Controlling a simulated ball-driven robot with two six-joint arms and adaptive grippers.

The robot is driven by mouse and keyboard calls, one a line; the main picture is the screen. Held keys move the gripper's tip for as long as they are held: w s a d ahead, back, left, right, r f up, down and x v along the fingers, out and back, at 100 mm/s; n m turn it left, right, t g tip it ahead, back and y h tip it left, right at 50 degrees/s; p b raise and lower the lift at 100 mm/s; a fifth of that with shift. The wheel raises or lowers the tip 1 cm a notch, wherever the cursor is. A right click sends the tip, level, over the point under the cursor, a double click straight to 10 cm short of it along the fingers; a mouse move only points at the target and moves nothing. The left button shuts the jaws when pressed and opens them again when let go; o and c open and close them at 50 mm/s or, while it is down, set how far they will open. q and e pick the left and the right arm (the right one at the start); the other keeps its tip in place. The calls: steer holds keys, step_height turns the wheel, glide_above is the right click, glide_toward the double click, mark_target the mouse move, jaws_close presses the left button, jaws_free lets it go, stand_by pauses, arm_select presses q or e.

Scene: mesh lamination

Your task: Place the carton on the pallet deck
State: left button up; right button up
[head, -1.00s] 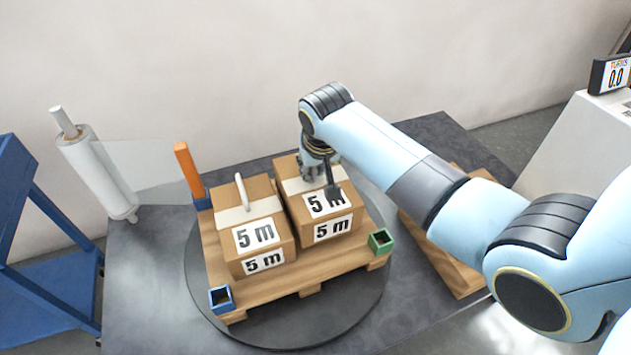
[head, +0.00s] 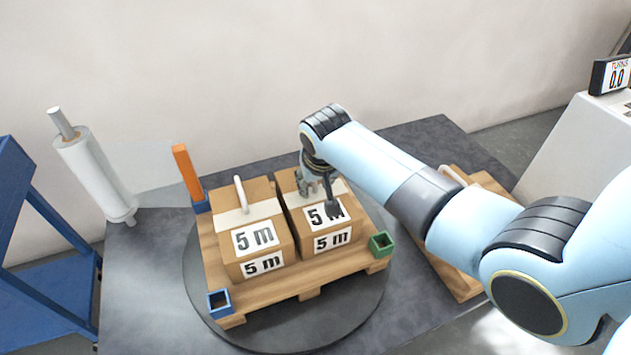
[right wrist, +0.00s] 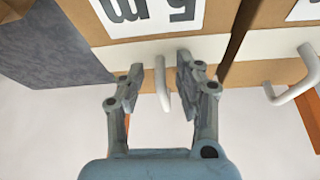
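Two brown cartons with "5 m" labels stand side by side on the wooden pallet (head: 265,296). The right carton (head: 305,238) is under my right gripper (head: 318,187); the left carton (head: 228,252) is beside it. In the right wrist view, the right gripper (right wrist: 157,82) is open, with a finger on each side of the right carton's white handle (right wrist: 162,88) and gaps between. The right carton looks upright and seated on the deck, though its underside is hidden. My left gripper is not in view.
The pallet sits on a dark round turntable (head: 345,312). An orange post (head: 187,172) and blue (head: 220,303) and green (head: 381,243) corner sockets edge the pallet. A film roll (head: 95,175) stands left. Another wooden platform (head: 455,272) is partly hidden behind my right arm.

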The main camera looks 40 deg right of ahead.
steer(key=shift+r, duration=0.1)
steer(key=shift+s+r, duration=0.1)
steer(key=shift+r, duration=0.25)
steer(key=p+v, duration=0.3)
steer(key=v, duration=0.8)
steer(key=shift+s+r, duration=0.1)
steer(key=shift+s, duration=0.05)
